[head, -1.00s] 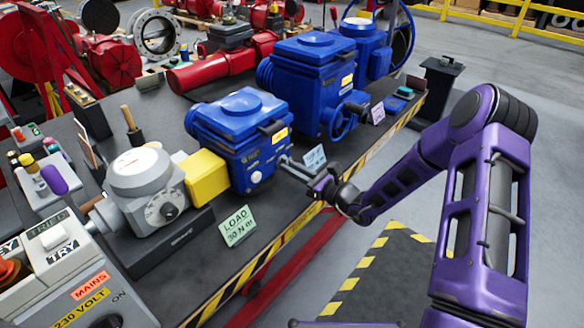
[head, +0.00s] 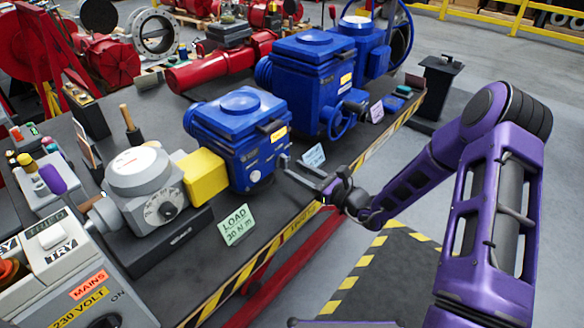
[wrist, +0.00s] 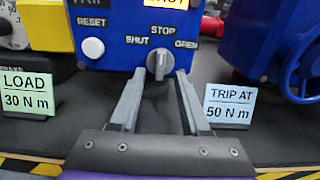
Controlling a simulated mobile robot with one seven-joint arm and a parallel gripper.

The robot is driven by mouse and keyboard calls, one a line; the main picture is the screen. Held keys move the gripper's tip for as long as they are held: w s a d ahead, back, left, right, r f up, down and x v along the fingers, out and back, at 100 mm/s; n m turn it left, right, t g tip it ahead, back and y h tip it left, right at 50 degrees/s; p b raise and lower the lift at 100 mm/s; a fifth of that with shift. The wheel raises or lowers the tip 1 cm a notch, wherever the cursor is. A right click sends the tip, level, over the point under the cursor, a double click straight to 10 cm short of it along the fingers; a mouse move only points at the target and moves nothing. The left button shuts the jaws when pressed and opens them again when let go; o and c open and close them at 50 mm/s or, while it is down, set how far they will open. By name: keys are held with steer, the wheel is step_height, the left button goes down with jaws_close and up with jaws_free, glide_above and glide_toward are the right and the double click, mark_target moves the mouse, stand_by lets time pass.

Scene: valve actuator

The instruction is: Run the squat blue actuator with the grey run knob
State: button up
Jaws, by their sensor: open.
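The squat blue actuator (head: 240,118) stands on the bench, joined by a yellow block (head: 205,175) to a grey unit with a round dial (head: 165,208). In the wrist view its front (wrist: 112,50) fills the top middle. The grey run knob (wrist: 158,64) has SHUT, STOP and OPEN printed around it; its grip stands about upright, toward STOP. My gripper (head: 290,170) is open in front of this face. In the wrist view its fingertips lie on either side of the knob; I cannot tell whether they reach around it.
A white RESET button (wrist: 93,48) is left of the knob. A green LOAD card (head: 236,225) and a pale blue TRIP AT card (head: 313,156) flank the gripper. A taller blue actuator (head: 312,75) with a handwheel (head: 343,122) stands to the right. Floor before the bench is clear.

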steer(key=v, duration=1.4)
steer(key=shift+s+d, duration=0.2)
